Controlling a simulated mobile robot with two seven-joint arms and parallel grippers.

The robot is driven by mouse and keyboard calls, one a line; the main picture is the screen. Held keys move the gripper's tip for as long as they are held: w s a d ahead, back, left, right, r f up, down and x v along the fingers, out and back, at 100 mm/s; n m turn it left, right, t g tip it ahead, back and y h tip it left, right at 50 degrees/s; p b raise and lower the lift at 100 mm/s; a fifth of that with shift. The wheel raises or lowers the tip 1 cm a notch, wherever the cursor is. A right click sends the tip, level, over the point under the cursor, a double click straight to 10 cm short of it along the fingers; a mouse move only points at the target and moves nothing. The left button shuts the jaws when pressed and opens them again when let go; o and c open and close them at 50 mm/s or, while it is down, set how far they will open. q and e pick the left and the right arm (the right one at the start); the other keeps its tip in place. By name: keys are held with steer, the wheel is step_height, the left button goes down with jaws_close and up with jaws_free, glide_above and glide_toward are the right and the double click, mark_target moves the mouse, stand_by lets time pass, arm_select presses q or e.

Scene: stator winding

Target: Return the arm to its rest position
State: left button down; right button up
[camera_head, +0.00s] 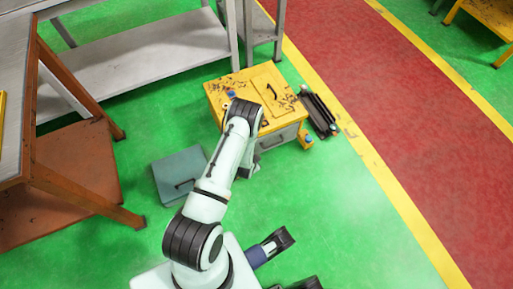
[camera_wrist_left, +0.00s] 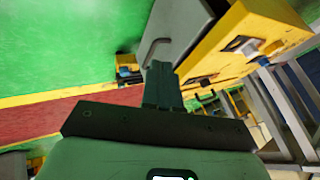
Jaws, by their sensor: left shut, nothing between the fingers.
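My white arm with black joints (camera_head: 222,172) rises from the bottom middle of the head view. Its far end is bent over the front edge of a yellow-topped cabinet (camera_head: 262,92). The gripper at its end is hidden there behind the wrist. In the left wrist view my left gripper (camera_wrist_left: 161,72) shows as a dark pair of fingers closed together, with nothing between them. The cabinet (camera_wrist_left: 240,47) appears beyond the fingertips, tilted; I cannot tell how far off it is.
A grey-blue case (camera_head: 180,175) lies on the green floor left of the cabinet. An orange-brown framed table (camera_head: 70,185) stands at the left, a grey shelf table (camera_head: 150,55) behind. Dark bars (camera_head: 318,113) lie right of the cabinet.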

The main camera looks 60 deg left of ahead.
arm_select(q)
steer(key=shift+s+d+r, duration=0.1)
arm_select(e)
steer(key=shift+s, duration=0.1)
